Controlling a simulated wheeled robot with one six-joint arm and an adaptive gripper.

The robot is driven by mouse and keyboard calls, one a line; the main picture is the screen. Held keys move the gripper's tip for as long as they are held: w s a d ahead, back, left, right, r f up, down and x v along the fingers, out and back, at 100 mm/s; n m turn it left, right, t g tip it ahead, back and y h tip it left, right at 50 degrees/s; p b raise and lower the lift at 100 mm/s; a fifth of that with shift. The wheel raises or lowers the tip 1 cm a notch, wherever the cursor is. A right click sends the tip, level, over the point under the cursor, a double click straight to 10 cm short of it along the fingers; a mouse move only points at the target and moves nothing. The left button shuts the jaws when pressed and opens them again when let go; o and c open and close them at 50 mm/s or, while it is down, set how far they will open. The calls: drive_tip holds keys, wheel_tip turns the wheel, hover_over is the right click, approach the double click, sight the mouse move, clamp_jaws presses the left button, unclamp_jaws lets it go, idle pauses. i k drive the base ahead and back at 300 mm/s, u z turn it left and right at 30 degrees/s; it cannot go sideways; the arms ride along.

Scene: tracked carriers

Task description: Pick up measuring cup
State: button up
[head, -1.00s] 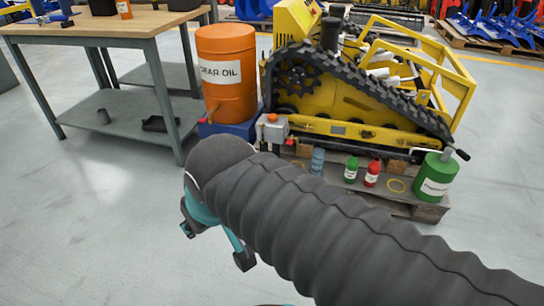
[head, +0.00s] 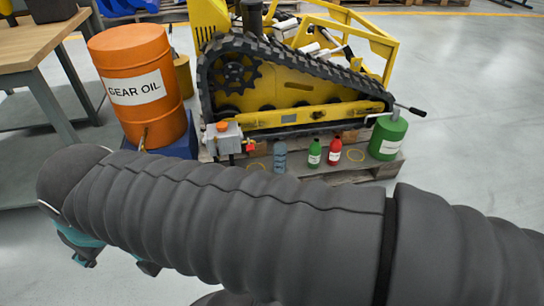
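A small blue-grey, bottle-like container (head: 280,157) stands at the front edge of the pallet, left of a green bottle (head: 314,153) and a red bottle (head: 334,152). It may be the measuring cup, but I cannot tell for certain. My gripper (head: 117,266) is at the lower left, below the end of my dark ribbed arm. The arm hides much of it. Its visible fingers are apart, with bare floor between them. It is well to the left of the small containers and touches none of them.
A yellow tracked carrier (head: 300,92) rests on a wooden pallet (head: 372,170). A green can (head: 388,138) stands at the pallet's right end. An orange gear oil drum (head: 138,88) stands on a blue base, near a workbench (head: 40,50). Floor at right is clear.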

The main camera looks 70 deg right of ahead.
sight(280, 153)
drive_tip(key=z, duration=0.6)
drive_tip(key=i, duration=0.85)
drive_tip(key=z, duration=1.35)
drive_tip(key=i, duration=0.25)
drive_tip(key=z, duration=0.15)
